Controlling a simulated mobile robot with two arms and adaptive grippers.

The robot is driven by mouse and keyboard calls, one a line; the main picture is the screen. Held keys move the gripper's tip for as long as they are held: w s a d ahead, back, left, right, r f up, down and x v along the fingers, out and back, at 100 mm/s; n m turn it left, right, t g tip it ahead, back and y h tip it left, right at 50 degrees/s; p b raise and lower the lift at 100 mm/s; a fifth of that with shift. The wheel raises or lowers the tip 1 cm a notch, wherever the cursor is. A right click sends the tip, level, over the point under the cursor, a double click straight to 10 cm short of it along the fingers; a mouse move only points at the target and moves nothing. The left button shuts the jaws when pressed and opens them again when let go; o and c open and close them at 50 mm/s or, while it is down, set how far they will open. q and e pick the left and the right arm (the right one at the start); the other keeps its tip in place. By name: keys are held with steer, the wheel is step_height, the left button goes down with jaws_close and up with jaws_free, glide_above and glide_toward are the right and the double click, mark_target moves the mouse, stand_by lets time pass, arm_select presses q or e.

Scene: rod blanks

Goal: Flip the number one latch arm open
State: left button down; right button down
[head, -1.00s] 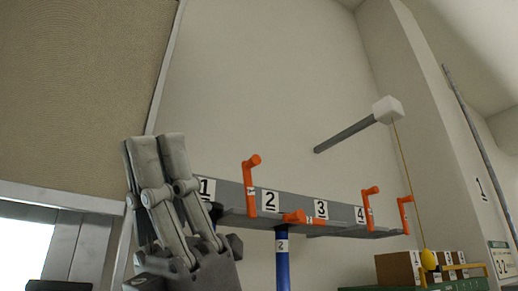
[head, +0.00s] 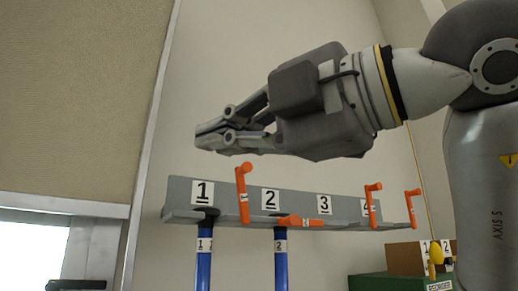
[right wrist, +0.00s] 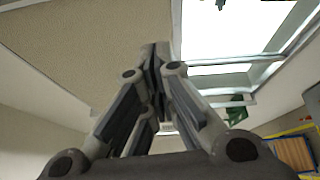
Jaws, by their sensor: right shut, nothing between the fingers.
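The grey rail (head: 345,211) on the wall bears number plates 1 to 4 and orange latch arms. The latch arm just right of plate 1 (head: 202,192), which I take as number one (head: 242,195), stands upright. The latch arm between plates 2 and 3 (head: 300,221) lies sideways. The two latch arms farther right (head: 372,205) (head: 412,208) stand upright. My right gripper (head: 199,138) is shut and empty, pointing left, above plate 1 in the picture and apart from the latch arm. Its closed fingers also show in the right wrist view (right wrist: 155,52). My left gripper is out of view.
Blue rods hang below plate 1 (head: 204,265) and plate 2 (head: 281,262). A beige panel (head: 75,90) fills the left.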

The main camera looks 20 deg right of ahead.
mark_target(246, 193)
steer(key=w+d+m+t+h+p, duration=0.1)
steer(key=w+d+m+h+p, duration=0.1)
steer(key=w+p, duration=0.6)
steer(key=shift+w+d+r+m, duration=0.4)
steer(key=shift+w+d+m, duration=0.1)
steer(key=shift+d, duration=0.25)
steer(key=d+m+b, duration=0.1)
steer(key=b, duration=0.2)
steer(key=d+b, duration=0.1)
steer(key=b, duration=0.3)
steer(key=shift+r+m+t, duration=0.3)
steer(key=shift+m, duration=0.1)
